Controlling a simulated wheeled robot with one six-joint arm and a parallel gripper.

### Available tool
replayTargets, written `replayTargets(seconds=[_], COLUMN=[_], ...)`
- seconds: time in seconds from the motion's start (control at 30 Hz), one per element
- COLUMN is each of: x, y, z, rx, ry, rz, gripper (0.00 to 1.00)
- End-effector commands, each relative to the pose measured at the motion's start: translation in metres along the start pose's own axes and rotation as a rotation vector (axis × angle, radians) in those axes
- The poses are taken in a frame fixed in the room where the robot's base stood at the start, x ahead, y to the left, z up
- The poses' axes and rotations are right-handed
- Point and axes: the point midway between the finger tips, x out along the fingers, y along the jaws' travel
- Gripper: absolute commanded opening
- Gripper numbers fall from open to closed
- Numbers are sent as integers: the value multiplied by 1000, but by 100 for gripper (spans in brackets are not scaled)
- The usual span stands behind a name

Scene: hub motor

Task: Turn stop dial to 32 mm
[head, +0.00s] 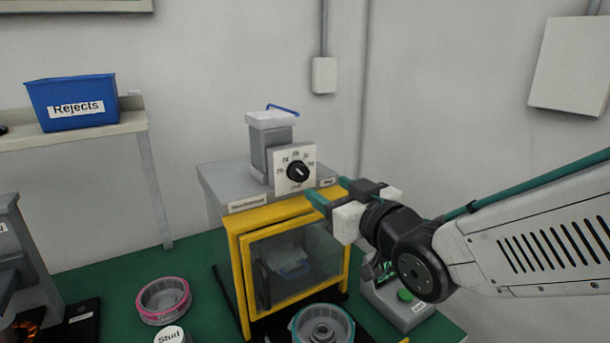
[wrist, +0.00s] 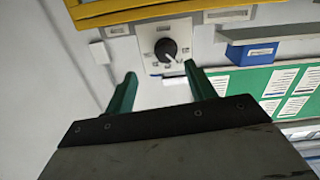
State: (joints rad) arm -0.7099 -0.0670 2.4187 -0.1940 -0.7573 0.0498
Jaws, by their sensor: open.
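The stop dial is a black round knob (head: 297,172) on a white square plate (head: 281,181) with small numbers around it, on the front of the grey press head. A pale pointer mark shows on the knob, but I cannot tell which number it points to. My gripper (head: 329,190) is to the right of the dial in the head view, apart from it, with its green fingers spread. In the wrist view the knob (wrist: 166,49) appears beyond the gap between the open fingers (wrist: 160,71). Nothing is between the fingers.
The yellow-framed guard (head: 237,275) with a clear window stands below the dial. A control box with a green button (head: 404,295) is below my arm. A pink-rimmed ring (head: 163,300) and a teal-rimmed hub (head: 322,328) lie in front. A blue Rejects bin (head: 72,91) is on the left shelf.

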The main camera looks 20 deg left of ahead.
Motion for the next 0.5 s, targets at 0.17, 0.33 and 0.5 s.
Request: replayTargets(seconds=[0.17,0.33,0.5], x=[15,43,67], y=[-10,-10,-10], z=[-4,-5,-6], rx=[0,1,1], ry=[36,36,35], rz=[-22,-21,-19], gripper=[55,55,55])
